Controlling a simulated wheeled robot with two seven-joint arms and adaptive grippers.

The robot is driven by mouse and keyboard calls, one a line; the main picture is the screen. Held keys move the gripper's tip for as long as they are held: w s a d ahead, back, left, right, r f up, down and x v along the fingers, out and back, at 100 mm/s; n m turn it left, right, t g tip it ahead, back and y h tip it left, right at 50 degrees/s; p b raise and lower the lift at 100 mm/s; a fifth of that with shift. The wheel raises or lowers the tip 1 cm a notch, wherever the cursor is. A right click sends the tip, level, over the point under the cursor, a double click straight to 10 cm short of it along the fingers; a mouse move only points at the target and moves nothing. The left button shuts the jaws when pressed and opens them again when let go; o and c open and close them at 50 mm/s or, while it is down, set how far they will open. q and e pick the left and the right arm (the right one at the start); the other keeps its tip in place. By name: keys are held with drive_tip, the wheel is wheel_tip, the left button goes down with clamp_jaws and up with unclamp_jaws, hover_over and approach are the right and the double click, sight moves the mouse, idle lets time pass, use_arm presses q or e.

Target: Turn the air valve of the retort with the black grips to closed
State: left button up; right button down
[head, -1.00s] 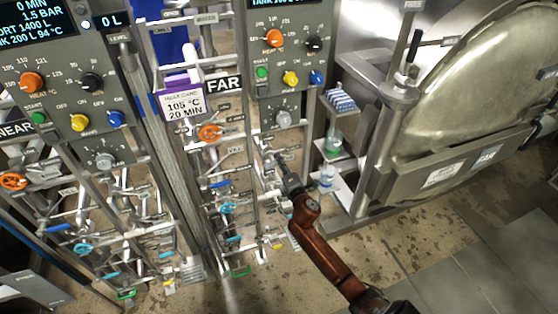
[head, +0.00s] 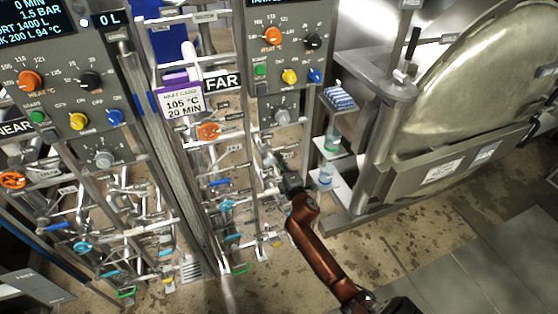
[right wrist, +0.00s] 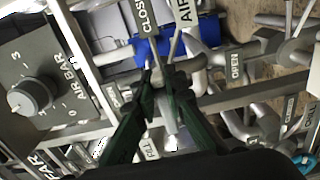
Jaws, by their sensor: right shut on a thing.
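My right gripper (head: 268,158) is at the pipework of the FAR panel, below its grey air knob (head: 283,117). In the right wrist view its dark green fingers (right wrist: 160,78) are closed together on a thin pale lever beside the AIR label (right wrist: 184,10) and the CLOSED label (right wrist: 145,18). I take this lever to be the air valve's; the fingers hide much of it. An OPEN label (right wrist: 235,68) is to the right of the fingers. Black grips show on the retort door's handle (head: 412,45). My left gripper is out of view.
The FAR sign (head: 222,81) marks this panel; the NEAR panel (head: 75,95) stands to the left. Pipes and levers crowd around the gripper. A shelf with bottles (head: 330,145) is close on the right. The floor at lower right is open.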

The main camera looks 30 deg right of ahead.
drive_tip(key=c, duration=2)
unclamp_jaws()
drive_tip(key=shift+o, duration=0.2)
drive_tip(key=v, duration=1.2)
